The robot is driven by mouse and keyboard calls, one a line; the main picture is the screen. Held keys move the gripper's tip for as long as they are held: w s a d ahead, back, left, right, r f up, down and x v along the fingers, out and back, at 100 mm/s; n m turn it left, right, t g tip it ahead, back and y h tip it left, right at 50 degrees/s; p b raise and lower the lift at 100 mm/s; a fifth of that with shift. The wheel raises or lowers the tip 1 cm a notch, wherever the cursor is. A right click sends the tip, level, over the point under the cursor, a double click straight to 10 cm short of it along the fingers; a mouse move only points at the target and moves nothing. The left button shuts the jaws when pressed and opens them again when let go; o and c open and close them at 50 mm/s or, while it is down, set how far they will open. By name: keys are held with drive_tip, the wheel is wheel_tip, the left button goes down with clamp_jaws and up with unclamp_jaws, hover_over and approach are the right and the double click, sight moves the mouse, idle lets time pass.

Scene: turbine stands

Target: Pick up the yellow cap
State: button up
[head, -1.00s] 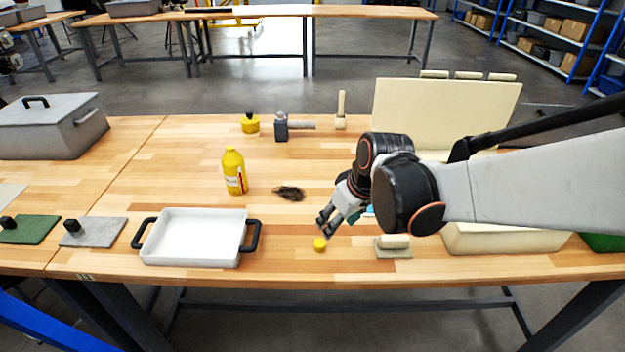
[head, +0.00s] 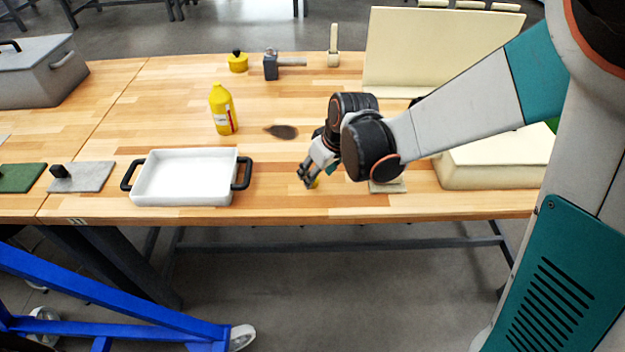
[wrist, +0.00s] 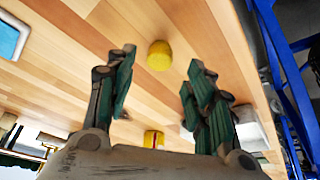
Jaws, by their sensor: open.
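The yellow cap (wrist: 159,56) is a small round piece on the wooden table. In the wrist view it lies just past my fingertips, between the lines of the two fingers. In the head view only a bit of the cap (head: 315,183) shows beside the fingertips, near the table's front edge. My gripper (head: 307,175) is low over the table at the cap and points down. In the wrist view my gripper (wrist: 162,70) is open, with its green-grey fingers apart and nothing between them.
A white tray (head: 188,202) with black handles stands left of my gripper. A yellow bottle (head: 222,110) stands behind it, with a dark smudge (head: 282,131) nearby. A pale block (head: 490,172) lies to the right. A hammer (head: 271,66) and a yellow container (head: 238,63) stand farther back.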

drive_tip(key=b+x, duration=0.1)
drive_tip(key=x, duration=0.3)
drive_tip(key=shift+d+f, duration=0.1)
drive_tip(key=shift+d, duration=0.05)
drive_tip(key=shift+c, duration=0.4)
drive_tip(key=c, duration=0.8)
wheel_tip(320, 180, up, 20)
drive_tip(key=p, duration=0.6)
drive_tip(key=shift+s, duration=0.15)
drive_tip(key=shift+o, duration=0.5)
